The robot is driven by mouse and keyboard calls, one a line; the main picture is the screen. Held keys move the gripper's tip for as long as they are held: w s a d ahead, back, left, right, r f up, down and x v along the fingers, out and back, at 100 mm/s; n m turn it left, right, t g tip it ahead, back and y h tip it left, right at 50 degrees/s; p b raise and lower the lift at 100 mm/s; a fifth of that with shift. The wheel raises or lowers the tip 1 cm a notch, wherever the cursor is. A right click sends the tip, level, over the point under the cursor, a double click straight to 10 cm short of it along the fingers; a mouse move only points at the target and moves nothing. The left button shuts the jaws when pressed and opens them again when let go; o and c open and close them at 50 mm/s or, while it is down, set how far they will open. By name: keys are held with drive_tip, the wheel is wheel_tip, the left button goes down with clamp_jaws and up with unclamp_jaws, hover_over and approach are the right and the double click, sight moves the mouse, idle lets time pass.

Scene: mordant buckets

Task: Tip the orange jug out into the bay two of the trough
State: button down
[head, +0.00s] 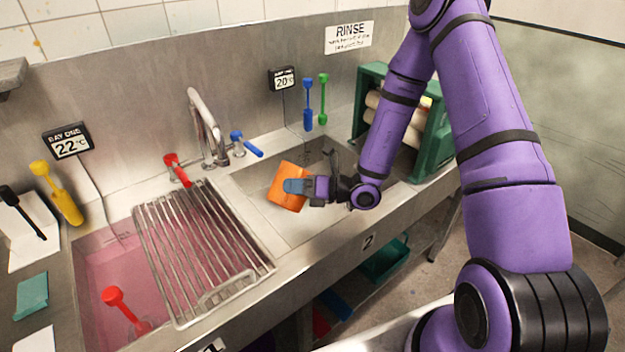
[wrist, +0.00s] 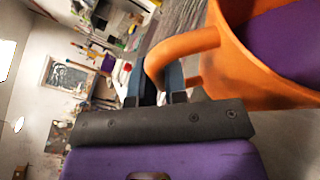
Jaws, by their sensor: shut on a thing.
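My gripper (head: 306,188) is shut on the handle of the orange jug (head: 287,187) and holds it over bay two (head: 284,222), the right-hand basin of the steel trough (head: 325,228). The jug looks tilted in the head view. In the wrist view the blue fingers (wrist: 160,84) close around the handle of the jug (wrist: 240,68), and purple contents (wrist: 290,40) show inside its rim. No stream is visible leaving the jug. The floor of bay two is partly hidden by the jug and my arm.
Bay one (head: 95,265), at left, holds pink liquid and a red-handled tool (head: 120,303). A wire rack (head: 203,250) lies across between the bays. The tap (head: 207,130) stands behind. A green crate (head: 437,130) with rolls stands right of bay two.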

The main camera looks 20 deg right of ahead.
sight(301, 171)
drive_tip(key=shift+w+d+r+m+t+y, duration=0.2)
drive_tip(key=shift+d+r+m+y, duration=0.15)
drive_tip(key=shift+r, duration=0.25)
drive_tip(key=shift+w+d+r+m+t+y, duration=0.1)
drive_tip(key=shift+w+d+r+m+y, duration=0.1)
drive_tip(key=shift+r+m, duration=0.3)
idle(1.2)
drive_tip(key=shift+w+d+r+m+y, duration=0.3)
drive_tip(key=shift+d+r+m, duration=0.1)
drive_tip(key=shift+r+m, duration=0.1)
drive_tip(key=shift+w+d+r+m+y, duration=0.15)
drive_tip(key=shift+w+d+r+m, duration=0.1)
drive_tip(key=shift+d+r+m, duration=0.2)
idle(2.2)
drive_tip(key=shift+w+d+r+m+t+y, duration=0.15)
drive_tip(key=shift+w+d+r+m+t, duration=0.3)
drive_tip(key=shift+d, duration=0.15)
drive_tip(key=shift+w+d+r+m+t+y, duration=0.15)
drive_tip(key=shift+w+d+r+m+t, duration=0.2)
drive_tip(key=shift+d+m, duration=0.15)
idle(1.4)
